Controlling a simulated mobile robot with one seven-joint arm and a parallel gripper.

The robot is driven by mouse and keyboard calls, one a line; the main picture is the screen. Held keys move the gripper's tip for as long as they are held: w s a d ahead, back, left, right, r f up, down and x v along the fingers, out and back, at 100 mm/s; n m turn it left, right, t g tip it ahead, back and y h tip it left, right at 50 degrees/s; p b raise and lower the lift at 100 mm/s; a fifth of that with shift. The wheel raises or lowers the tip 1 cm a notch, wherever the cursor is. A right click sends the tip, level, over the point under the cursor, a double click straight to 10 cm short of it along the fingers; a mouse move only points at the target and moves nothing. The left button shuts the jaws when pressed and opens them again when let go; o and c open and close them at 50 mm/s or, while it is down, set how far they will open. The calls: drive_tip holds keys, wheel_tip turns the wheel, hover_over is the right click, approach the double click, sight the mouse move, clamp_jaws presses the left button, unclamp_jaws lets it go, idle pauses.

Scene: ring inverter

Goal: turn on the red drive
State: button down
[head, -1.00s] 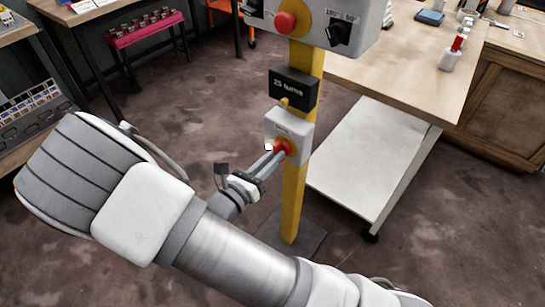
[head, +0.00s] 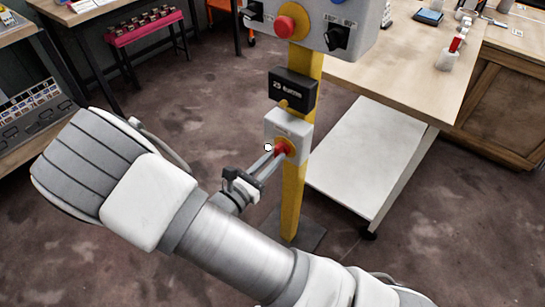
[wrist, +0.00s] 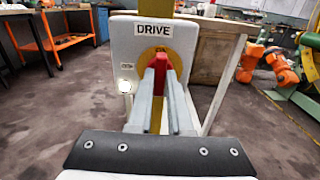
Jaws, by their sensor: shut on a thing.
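The red drive switch (wrist: 163,64) sits on a yellow disc on a grey box (wrist: 122,45) labelled DRIVE in the wrist view. In the head view the red switch (head: 282,147) and its box (head: 290,124) are on a yellow post. My gripper (head: 277,152) reaches the switch from the lower left. In the wrist view my gripper (wrist: 161,66) has its two fingers close together, shut on the red handle, which shows between and above them. The fingers hide part of the switch, and its exact setting is hard to tell.
Above on the yellow post (head: 292,200) are a black label box (head: 292,89) and a larger grey control box (head: 352,18) with a red button (head: 285,26) and black knobs. A wooden workbench (head: 405,75) with a white lower shelf (head: 368,150) stands close on the right.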

drive_tip(key=c, duration=0.8)
unclamp_jaws()
drive_tip(key=shift+c, duration=0.2)
drive_tip(key=p+v, duration=0.3)
drive_tip(key=v, duration=1.4)
drive_tip(key=shift+s, duration=0.25)
drive_tip(key=shift+w+a, duration=0.1)
drive_tip(key=w+d+r+m+g, duration=0.2)
drive_tip(key=d+r+m+g, duration=0.8)
drive_tip(key=d+m+g, duration=0.25)
drive_tip(key=s+d+r+m+t+y, duration=0.2)
drive_tip(key=s+d+r+m+y, duration=0.1)
drive_tip(key=d+r+m+y, duration=0.4)
drive_tip(key=s+d+r+m+t+y, duration=0.2)
drive_tip(key=s+d+r+m+y, duration=0.15)
drive_tip(key=r+m, duration=0.5)
wheel_tip(320, 180, up, 17)
drive_tip(key=p, duration=1.8)
drive_tip(key=shift+w+d+r, duration=0.15)
drive_tip(key=shift+w+d, duration=0.25)
